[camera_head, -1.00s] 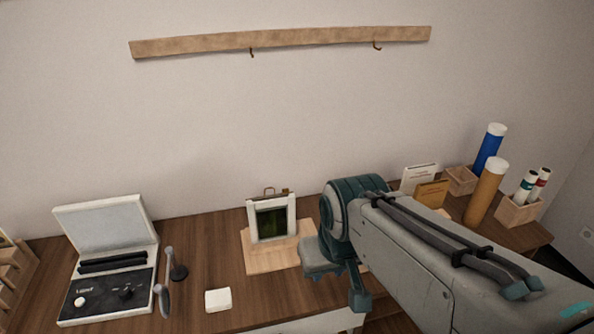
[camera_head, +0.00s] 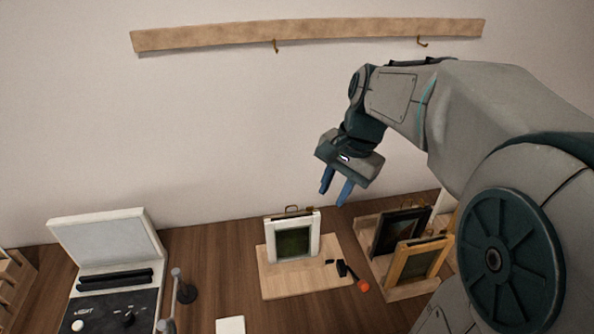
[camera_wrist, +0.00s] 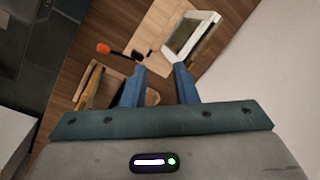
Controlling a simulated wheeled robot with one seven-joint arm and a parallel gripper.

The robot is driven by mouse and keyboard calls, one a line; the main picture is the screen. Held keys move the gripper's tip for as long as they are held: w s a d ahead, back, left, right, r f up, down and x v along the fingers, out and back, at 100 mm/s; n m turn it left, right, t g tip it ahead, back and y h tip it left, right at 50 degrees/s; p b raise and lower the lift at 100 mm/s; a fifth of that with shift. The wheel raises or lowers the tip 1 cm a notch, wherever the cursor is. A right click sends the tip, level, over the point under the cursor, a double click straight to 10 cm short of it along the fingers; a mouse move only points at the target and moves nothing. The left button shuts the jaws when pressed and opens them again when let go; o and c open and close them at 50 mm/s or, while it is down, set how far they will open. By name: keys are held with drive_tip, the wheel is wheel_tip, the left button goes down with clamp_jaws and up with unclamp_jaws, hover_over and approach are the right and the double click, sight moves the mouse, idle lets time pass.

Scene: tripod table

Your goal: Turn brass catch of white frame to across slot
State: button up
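The white frame (camera_head: 270,238) stands upright on a light wooden board (camera_head: 278,284) on the table and holds a dark green panel. A small brass piece (camera_head: 292,209) shows at its top edge; its exact turn is too small to tell. The white frame also shows in the wrist view (camera_wrist: 205,25), at the top. My gripper (camera_head: 336,195) hangs above and right of the white frame, fingers pointing down and apart. In the wrist view the blue fingers (camera_wrist: 158,78) are spread with nothing between them.
An orange-tipped tool (camera_head: 363,285) and small dark pieces lie right of the frame. A wooden tray (camera_head: 408,290) holds a dark frame (camera_head: 398,232) and a golden frame (camera_head: 418,260). An open case (camera_head: 120,295) stands at left. A rail (camera_head: 330,31) with hooks is on the wall.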

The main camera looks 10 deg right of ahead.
drive_tip(key=w+d+m+g+y, duration=0.15)
drive_tip(key=w+d+m, duration=0.25)
drive_tip(key=w+m, duration=0.45)
approach(310, 207)
drive_tip(key=shift+t+y, duration=0.25)
drive_tip(key=x, duration=0.7)
drive_tip(key=shift+s+d+f, duration=0.15)
drive_tip(key=shift+f, duration=0.3)
clamp_jaws()
